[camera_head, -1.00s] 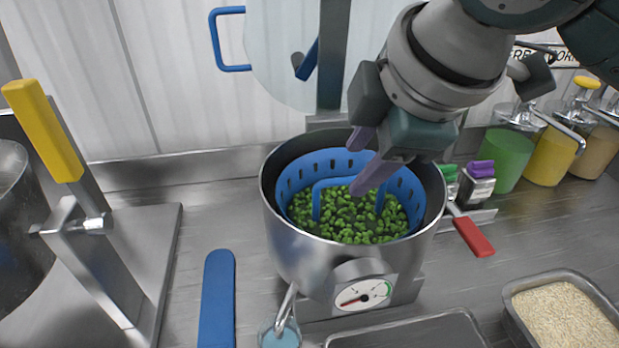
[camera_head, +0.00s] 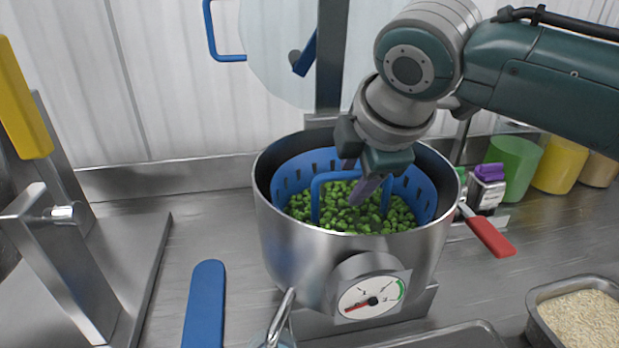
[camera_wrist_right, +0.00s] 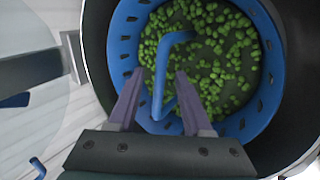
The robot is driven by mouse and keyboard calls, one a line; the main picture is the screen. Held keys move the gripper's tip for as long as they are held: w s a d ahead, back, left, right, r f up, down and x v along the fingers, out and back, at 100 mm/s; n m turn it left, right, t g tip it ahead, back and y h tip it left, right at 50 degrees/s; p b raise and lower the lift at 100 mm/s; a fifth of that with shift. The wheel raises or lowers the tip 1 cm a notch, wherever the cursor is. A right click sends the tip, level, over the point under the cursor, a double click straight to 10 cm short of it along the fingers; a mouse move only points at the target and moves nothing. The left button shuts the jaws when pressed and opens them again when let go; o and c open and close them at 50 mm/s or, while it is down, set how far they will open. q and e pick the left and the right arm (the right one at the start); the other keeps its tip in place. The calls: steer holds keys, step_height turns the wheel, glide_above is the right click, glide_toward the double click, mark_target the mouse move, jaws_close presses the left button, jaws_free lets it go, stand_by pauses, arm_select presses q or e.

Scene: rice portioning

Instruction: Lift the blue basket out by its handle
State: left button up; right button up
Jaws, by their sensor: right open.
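The blue basket (camera_head: 293,178) sits inside the steel pot (camera_head: 300,250) and holds green peas (camera_head: 350,216). Its blue handle (camera_head: 317,193) stands up as an arch over the peas. My right gripper (camera_head: 366,180) is open above the basket, its fingers pointing down at the handle. In the right wrist view the basket (camera_wrist_right: 124,40) fills the upper middle. There the handle (camera_wrist_right: 158,78) runs between the two open fingertips of the gripper (camera_wrist_right: 157,75). I cannot tell whether the fingers touch it. My left gripper is not in view.
The pot has a dial (camera_head: 370,297) on its front. A blue-handled lid (camera_head: 290,40) stands open behind it. Bottles (camera_head: 489,187) and a red handle (camera_head: 490,235) are at right. A rice tray (camera_head: 575,320) is at lower right.

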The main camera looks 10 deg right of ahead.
steer(key=shift+x, duration=1.45)
jaws_close()
steer(key=shift+r, duration=0.1)
stand_by(0.4)
